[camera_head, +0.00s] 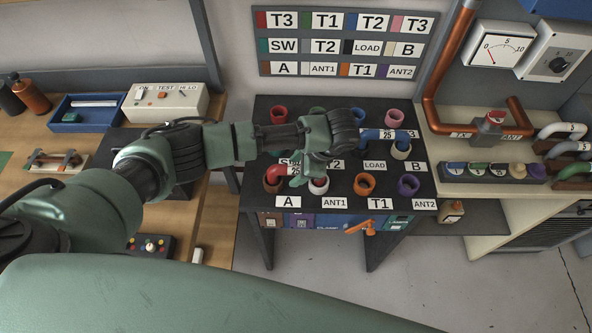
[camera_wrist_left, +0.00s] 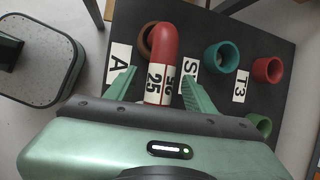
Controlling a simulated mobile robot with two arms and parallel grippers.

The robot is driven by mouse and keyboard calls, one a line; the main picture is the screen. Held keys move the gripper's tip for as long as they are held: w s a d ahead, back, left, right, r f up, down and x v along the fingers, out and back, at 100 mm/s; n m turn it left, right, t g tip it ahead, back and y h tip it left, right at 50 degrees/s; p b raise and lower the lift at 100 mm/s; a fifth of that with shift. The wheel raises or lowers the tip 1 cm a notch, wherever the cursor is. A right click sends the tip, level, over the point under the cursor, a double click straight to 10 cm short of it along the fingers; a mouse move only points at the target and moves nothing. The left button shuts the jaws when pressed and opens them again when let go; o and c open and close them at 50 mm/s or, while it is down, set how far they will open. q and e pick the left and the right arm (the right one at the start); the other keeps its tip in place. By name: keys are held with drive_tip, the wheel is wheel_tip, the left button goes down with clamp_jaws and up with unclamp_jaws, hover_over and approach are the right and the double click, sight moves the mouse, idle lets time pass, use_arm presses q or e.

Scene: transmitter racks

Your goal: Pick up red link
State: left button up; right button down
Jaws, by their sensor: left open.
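The red link (camera_head: 281,173) is a red tube with a white label marked 25. In the head view it sits among the sockets above the A label, beside the brown socket (camera_head: 272,185), partly hidden by my gripper. In the left wrist view the red link (camera_wrist_left: 163,45) lies between the two green fingers of my left gripper (camera_wrist_left: 158,82). The fingers are apart, one on each side of the label, with gaps visible. In the head view my left gripper (camera_head: 300,170) hangs over the front left of the black panel. My right gripper is not in view.
The black socket panel (camera_head: 262,112) holds several coloured rings. A blue link (camera_head: 372,135) lies at its right. The label board (camera_head: 347,47) stands behind. A wooden bench (camera_head: 215,215) is at left, and a shelf with a copper pipe (camera_head: 432,105) at right.

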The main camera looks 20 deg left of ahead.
use_arm(q)
drive_tip(key=shift+a+f, duration=0.1)
drive_tip(key=shift+f, duration=0.1)
drive_tip(key=shift+f, duration=0.2)
idle(0.6)
clamp_jaws()
